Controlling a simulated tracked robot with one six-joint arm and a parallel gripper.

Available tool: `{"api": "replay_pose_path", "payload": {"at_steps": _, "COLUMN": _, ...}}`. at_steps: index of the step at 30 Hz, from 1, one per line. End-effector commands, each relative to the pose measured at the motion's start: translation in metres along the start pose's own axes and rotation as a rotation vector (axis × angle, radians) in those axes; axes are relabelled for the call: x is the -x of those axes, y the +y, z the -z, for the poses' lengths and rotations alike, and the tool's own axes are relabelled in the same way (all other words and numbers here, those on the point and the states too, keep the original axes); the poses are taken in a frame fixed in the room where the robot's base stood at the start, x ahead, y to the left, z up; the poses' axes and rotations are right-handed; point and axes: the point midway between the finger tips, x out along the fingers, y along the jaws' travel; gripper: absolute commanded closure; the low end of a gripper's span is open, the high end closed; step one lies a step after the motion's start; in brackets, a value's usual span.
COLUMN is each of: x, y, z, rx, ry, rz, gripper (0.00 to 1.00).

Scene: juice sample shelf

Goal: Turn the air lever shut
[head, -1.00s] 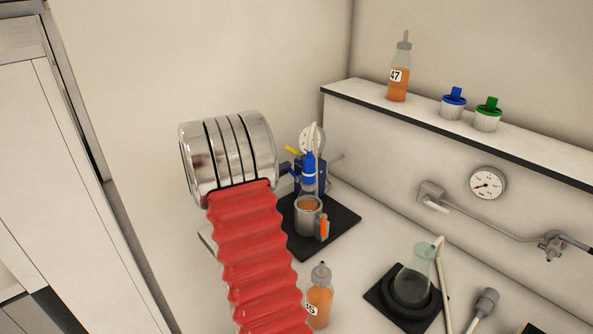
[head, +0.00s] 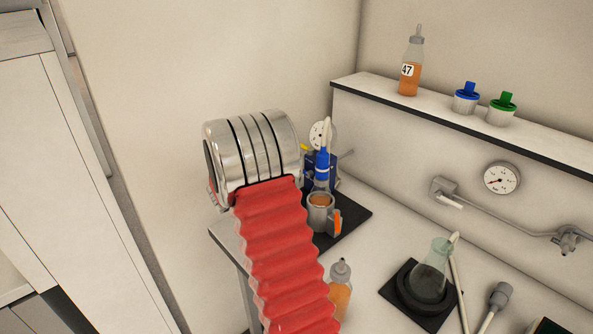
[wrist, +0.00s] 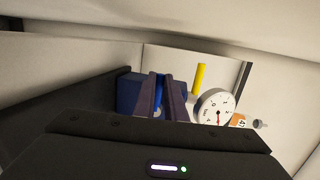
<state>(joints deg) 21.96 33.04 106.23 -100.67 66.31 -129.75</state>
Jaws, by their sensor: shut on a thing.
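The blue fixture (head: 334,172) stands on the dark mat at the bench's far left end, partly hidden by my silver wrist. A yellow lever (head: 305,147) peeks out beside it in the head view. It also stands bare in the wrist view (wrist: 200,78), right of my fingers. My gripper (wrist: 162,92) has its two dark fingers close together, with a narrow blue piece, seemingly a blue lever (wrist: 158,98), between them. The lever's lower part is hidden by my gripper body. In the head view my fingers are hidden behind my wrist.
A round gauge (wrist: 215,106) sits right of the yellow lever. A metal cup with an orange handle (head: 321,213) stands on the dark mat (head: 350,222). An orange bottle (head: 340,297) stands near my red sleeve. A flask (head: 432,272) is farther right.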

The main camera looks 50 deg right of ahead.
Motion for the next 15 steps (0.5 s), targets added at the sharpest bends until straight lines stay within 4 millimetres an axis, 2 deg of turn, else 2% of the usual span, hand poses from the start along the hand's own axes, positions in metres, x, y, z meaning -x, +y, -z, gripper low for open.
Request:
{"api": "replay_pose_path", "payload": {"at_steps": 1, "x": 0.0036, "y": 0.0018, "z": -0.0071, "rx": 0.007, "ry": -0.017, "rz": -0.004, "gripper": 1.00}}
{"api": "replay_pose_path", "payload": {"at_steps": 14, "x": 0.0069, "y": 0.0027, "z": -0.0091, "rx": 0.015, "ry": -0.021, "rz": -0.004, "gripper": 1.00}}
{"api": "replay_pose_path", "payload": {"at_steps": 15, "x": 0.0070, "y": 0.0027, "z": -0.0092, "rx": 0.015, "ry": -0.021, "rz": -0.004, "gripper": 0.88}}
